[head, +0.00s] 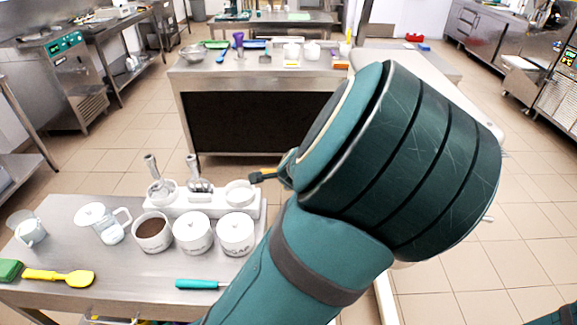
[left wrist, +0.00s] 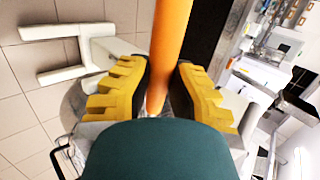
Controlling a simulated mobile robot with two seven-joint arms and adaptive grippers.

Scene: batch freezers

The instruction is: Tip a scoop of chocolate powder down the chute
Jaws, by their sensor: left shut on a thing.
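My left gripper (left wrist: 160,95) is shut on an orange handle (left wrist: 171,40), with a yellow ridged finger on each side. The far end of the handle is out of the wrist picture, so I cannot see whether it carries powder. In the head view my large teal arm hides most of this gripper and the handle. An open white tub of brown powder (head: 151,229) stands on the near steel table. I cannot make out a chute in either view. My right gripper is not in view.
On the near table (head: 60,209) are lidded white tubs (head: 192,231), a clear jug (head: 110,226), a yellow spatula (head: 60,276) and a turquoise handle (head: 197,284). A white holder (head: 178,207) stands behind the tubs. A second steel table (head: 255,67) stands beyond. Tiled floor lies between.

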